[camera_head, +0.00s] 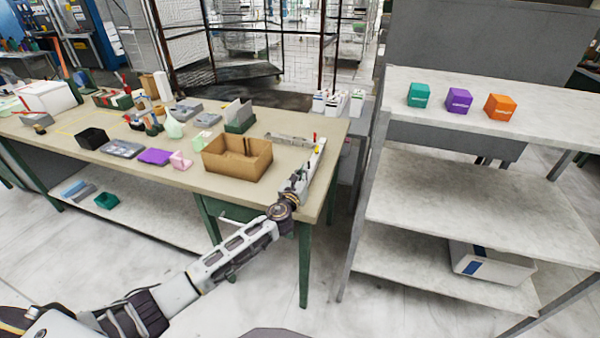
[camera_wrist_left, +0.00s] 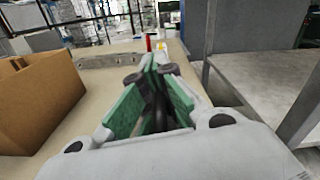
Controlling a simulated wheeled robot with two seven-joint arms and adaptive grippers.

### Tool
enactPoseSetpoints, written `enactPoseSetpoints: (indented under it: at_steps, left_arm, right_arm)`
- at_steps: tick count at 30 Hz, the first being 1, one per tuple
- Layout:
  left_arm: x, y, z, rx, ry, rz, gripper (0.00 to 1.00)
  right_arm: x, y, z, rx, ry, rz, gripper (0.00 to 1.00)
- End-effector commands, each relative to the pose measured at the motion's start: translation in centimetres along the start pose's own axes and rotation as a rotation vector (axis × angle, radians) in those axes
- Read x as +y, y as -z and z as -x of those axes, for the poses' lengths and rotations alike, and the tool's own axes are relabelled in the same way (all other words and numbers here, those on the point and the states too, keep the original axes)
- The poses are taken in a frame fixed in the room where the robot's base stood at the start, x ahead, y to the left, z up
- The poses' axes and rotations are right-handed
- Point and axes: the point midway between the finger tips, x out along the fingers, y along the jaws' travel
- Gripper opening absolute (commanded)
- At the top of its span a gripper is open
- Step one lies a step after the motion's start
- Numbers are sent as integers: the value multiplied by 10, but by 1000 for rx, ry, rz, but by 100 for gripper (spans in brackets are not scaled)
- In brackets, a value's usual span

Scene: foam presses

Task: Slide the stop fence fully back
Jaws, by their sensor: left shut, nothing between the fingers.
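My left gripper (camera_head: 299,174) is at the right end of the workbench, just above a pale narrow rail (camera_head: 316,163) along the edge. In the left wrist view its green-padded fingers (camera_wrist_left: 152,75) are together with nothing between them. A low grey metal bar with holes, seemingly the stop fence (camera_head: 290,139), lies beyond the fingers. It also shows in the left wrist view (camera_wrist_left: 108,60), left of a red post (camera_wrist_left: 149,43). I cannot tell whether the fingers touch the rail; the gripper partly hides it. My right gripper is not in view.
An open cardboard box (camera_head: 237,160) stands close left of the gripper. Several small trays and parts fill the bench (camera_head: 330,133) further left. A grey shelf (camera_head: 450,185) with coloured boxes stands at the right across a narrow gap.

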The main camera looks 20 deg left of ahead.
Motion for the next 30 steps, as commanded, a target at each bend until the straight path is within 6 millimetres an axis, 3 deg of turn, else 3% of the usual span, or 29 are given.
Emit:
enactPoseSetpoints:
  at_steps: [6, 15, 19, 29, 30]
  left_arm:
    - [-20, 6, 1, 3, 2, -2, 0]
    - [-22, 7, 2, 4, 5, -1, 0]
    - [-23, 7, 2, 5, 6, -1, 17]
    - [-24, 9, 9, 7, 8, 0, 20]
    - [-24, 10, 12, 7, 8, 0, 29]
  right_arm:
    - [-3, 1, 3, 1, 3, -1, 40]
    - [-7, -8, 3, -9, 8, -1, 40]
    - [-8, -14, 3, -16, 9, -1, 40]
    - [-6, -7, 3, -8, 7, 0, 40]
    - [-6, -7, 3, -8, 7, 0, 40]
